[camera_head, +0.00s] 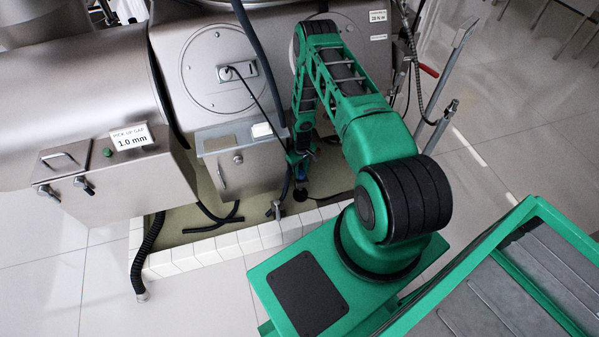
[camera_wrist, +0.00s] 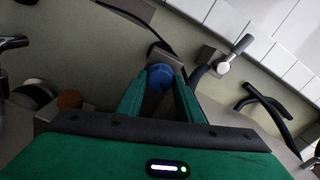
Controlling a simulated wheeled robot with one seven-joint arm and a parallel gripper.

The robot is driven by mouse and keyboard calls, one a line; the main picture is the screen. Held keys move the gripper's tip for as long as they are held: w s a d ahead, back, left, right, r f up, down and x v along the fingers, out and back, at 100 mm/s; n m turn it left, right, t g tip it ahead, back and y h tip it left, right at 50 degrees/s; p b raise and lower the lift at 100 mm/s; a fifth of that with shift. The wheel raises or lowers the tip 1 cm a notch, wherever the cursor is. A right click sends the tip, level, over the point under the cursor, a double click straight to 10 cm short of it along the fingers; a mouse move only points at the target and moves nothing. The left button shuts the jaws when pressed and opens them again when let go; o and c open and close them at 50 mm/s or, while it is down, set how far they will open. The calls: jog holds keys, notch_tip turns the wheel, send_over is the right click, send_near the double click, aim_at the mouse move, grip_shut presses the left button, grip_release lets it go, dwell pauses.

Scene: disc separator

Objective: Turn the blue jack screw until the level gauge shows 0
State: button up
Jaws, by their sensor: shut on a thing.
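The blue jack screw (camera_wrist: 160,77) shows in the wrist view, between the two green fingers of my gripper (camera_wrist: 160,92). The fingers are shut on its blue head. In the head view my gripper (camera_head: 299,160) is low beside the steel machine, at its foot, and a small bit of blue shows there. Most of the screw is hidden by my arm in that view. I cannot make out the level gauge or its reading in either view.
A white-tiled curb (camera_head: 240,243) edges the olive floor pit under the machine. Black hoses (camera_head: 215,215) lie in the pit. A grey box labelled "PICK-UP GAP 1.0 mm" (camera_head: 120,172) stands at the left. A metal lever with a pale knob (camera_wrist: 223,67) is near my fingers.

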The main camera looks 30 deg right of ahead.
aim_at(300, 172)
jog(key=shift+w+r+m, duration=0.1)
jog(key=shift+w+m, duration=0.2)
jog(key=shift+m, duration=0.4)
jog(key=o, duration=1)
jog(key=shift+s, duration=0.1)
jog(key=shift+o, duration=0.2)
jog(key=shift+r, duration=3.7)
